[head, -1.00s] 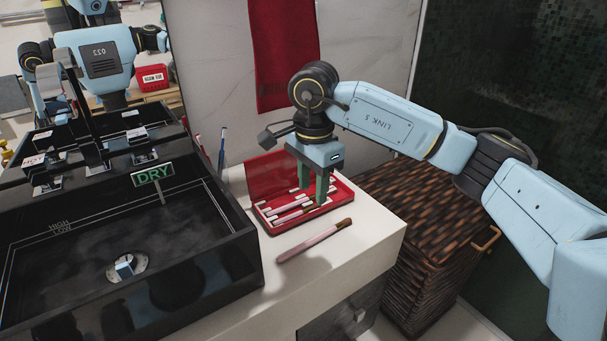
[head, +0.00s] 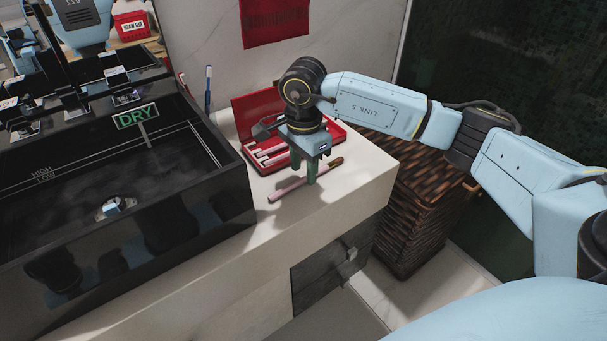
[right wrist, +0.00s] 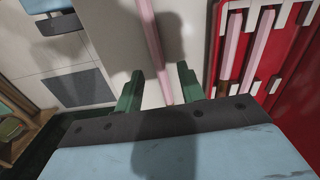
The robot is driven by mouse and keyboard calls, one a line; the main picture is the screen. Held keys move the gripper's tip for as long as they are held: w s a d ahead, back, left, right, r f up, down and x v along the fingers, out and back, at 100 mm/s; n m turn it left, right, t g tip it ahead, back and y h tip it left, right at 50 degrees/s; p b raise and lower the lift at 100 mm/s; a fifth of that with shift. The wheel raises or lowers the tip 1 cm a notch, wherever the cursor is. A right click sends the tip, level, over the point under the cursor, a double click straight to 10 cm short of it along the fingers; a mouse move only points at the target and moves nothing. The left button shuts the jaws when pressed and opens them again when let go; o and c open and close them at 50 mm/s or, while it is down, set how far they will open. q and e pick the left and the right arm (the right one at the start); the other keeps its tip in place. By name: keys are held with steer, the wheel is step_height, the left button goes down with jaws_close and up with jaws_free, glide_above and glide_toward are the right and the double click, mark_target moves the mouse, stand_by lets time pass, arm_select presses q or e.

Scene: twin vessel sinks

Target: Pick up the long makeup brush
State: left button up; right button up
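The long makeup brush (head: 287,190) has a pink handle and a brown end, and lies on the white counter in front of the red case. My right gripper (head: 312,177) points down over the brush and hides its middle. In the right wrist view the green fingers (right wrist: 158,88) are open, with the pink brush (right wrist: 154,38) running between them. I see no contact between fingers and brush, and cannot tell how low the fingertips are. My left gripper is not in view.
The open red case (head: 256,118) holds several pink-handled tools just behind my right gripper. A wicker basket (head: 425,205) is right of the counter (head: 325,205). Toothbrushes stand behind.

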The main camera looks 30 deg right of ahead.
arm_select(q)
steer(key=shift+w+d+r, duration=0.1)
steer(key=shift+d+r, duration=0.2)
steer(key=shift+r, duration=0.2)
arm_select(e)
steer(key=shift+f, duration=0.9)
jaws_close()
